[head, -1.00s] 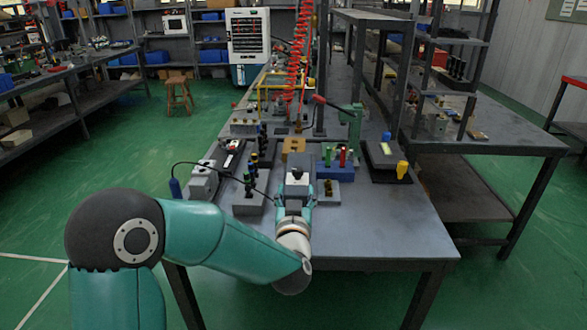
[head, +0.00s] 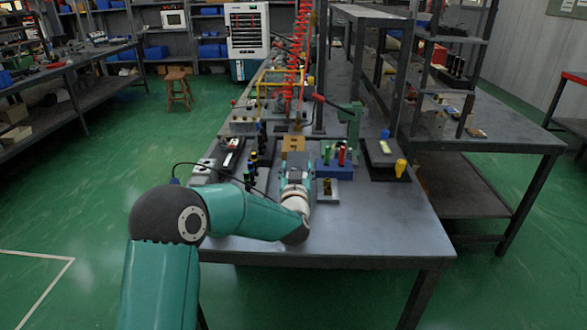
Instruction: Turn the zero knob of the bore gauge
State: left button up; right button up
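My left gripper (head: 296,168) reaches over the middle of the grey workbench (head: 365,225), pointing away from me. Its fingers are too small and too hidden by my own wrist to show whether they are open or shut. A tan block (head: 292,144) with a dark notch stands just beyond the gripper, in line with it. I cannot pick out the bore gauge or its zero knob with certainty; the gripper and wrist cover part of the bench. My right gripper is not in view.
Right of the gripper stand a blue block (head: 332,171) with green and red handles and a small grey block (head: 327,190). Left are black-topped posts (head: 250,178) and a thin black cable. A green arbor-like tool (head: 353,120) stands behind. The front right bench is clear.

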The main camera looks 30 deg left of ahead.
pick_arm(q)
grip_shut()
jog(key=shift+a+r, duration=0.1)
jog(key=shift+a, duration=0.25)
jog(key=shift+d, duration=0.2)
jog(key=shift+w+d+n+g+y, duration=0.1)
jog(key=shift+n+g+y, duration=0.2)
jog(key=shift+n+y, duration=0.15)
jog(key=n+g+y+p, duration=0.1)
jog(key=n+g+y, duration=0.1)
jog(key=y, duration=0.1)
jog(key=shift+d+n+g+p, duration=0.1)
jog(key=shift+n+g+p, duration=0.2)
jog(key=shift+g, duration=0.1)
jog(key=n+g+y+p, duration=0.1)
jog(key=n+g+y, duration=0.1)
jog(key=g, duration=0.1)
jog(key=n+g+y+p, duration=0.2)
jog(key=n+g, duration=0.1)
jog(key=g, duration=0.1)
jog(key=shift+n+g+y+p, duration=0.25)
jog(key=shift+n+g+p, duration=0.85)
jog(key=shift+g, duration=0.8)
jog(key=shift+r+n+g, duration=0.1)
jog(key=shift+n+g, duration=0.2)
jog(key=shift+n, duration=0.05)
jog(key=shift+n+g, duration=0.3)
jog(key=shift+g, duration=0.2)
